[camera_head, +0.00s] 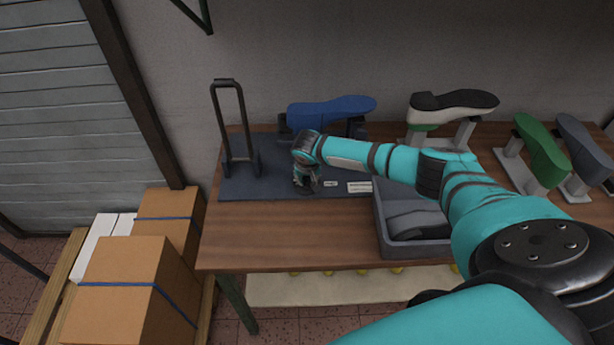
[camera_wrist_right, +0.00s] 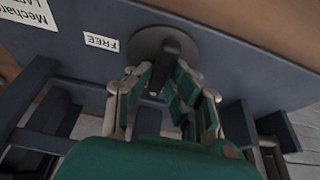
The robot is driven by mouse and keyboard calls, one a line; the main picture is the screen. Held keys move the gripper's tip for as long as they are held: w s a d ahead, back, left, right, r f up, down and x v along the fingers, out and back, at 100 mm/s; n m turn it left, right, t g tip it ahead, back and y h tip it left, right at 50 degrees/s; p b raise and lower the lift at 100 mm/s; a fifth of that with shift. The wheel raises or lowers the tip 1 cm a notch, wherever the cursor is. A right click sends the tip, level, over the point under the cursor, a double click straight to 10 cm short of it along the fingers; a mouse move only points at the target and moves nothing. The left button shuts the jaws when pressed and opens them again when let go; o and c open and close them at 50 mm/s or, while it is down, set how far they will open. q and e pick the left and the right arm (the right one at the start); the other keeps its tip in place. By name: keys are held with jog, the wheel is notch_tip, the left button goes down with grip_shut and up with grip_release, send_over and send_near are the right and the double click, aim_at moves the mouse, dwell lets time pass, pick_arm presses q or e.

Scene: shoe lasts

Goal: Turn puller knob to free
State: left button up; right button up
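The puller knob (camera_wrist_right: 168,50) is a dark round dial with a raised bar handle, set on a dark blue-grey plate (camera_wrist_right: 255,65). A white label reading FREE (camera_wrist_right: 101,42) lies left of the knob in the right wrist view. The bar points down toward my gripper, tilted slightly left, not at the label. My right gripper (camera_wrist_right: 162,80) has its fingers on both sides of the bar, closed in on it. In the head view, my right gripper (camera_head: 305,183) is low over the plate (camera_head: 250,182) and hides the knob. My left gripper is not in view.
A blue shoe last (camera_head: 330,110) and a dark upright frame (camera_head: 231,120) stand on the plate. A grey bin (camera_head: 382,232) sits right of it on the wooden table (camera_head: 285,235). More lasts stand at the right; cardboard boxes (camera_head: 125,285) are at the left.

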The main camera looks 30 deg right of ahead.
grip_shut()
